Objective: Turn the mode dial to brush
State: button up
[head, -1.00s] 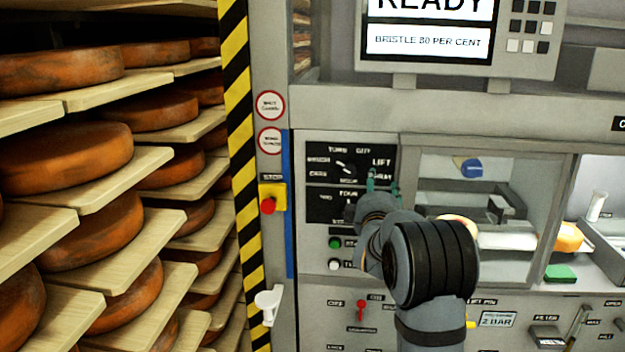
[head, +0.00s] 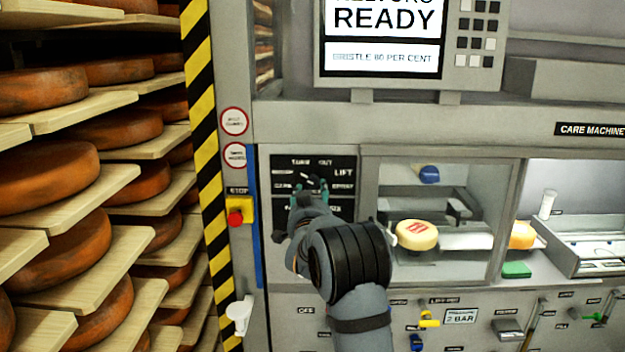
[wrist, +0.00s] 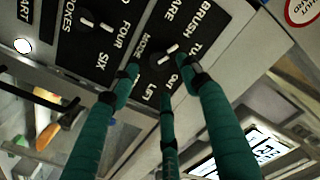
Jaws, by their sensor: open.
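The mode dial (wrist: 168,53) is a dark knob with a white bar on a black panel, with labels including BRUSH, TURN, OUT and LIFT around it. In the wrist view its bar slants up and right, toward the side with BRUSH and TURN; I cannot tell which label it marks. My gripper (wrist: 163,77) has teal fingers, spread open, with the tips around and close to the dial; contact is unclear. In the head view my gripper (head: 309,188) is in front of the dial panel (head: 285,162) and largely hides the dial.
A second dial (wrist: 87,20), labelled with FOUR and SIX, sits close by. A red stop button (head: 236,217) is left of the panel. A glazed bay with a cheese wheel (head: 417,235) is to the right. Shelves of cheese wheels (head: 45,173) fill the left side.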

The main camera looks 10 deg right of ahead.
aim_at(313, 182)
jog(key=w+p, duration=0.1)
jog(key=w, duration=0.1)
jog(key=w+d+p, duration=0.1)
jog(key=w+p, duration=0.1)
jog(key=w, duration=0.1)
jog(key=shift+w+r, duration=0.15)
jog(key=shift+w, duration=0.15)
jog(key=shift+w+d+p, duration=0.15)
jog(key=shift+w+p, duration=0.4)
jog(key=shift+w, duration=0.15)
jog(key=shift+c, duration=0.4)
jog(key=c, duration=1)
jog(key=shift+f+n+b, duration=0.3)
jog(key=shift+f+b, duration=0.05)
jog(key=shift+b, duration=0.65)
jog(key=shift+c, duration=0.2)
jog(key=shift+r+n, duration=0.2)
jog(key=shift+n, duration=0.1)
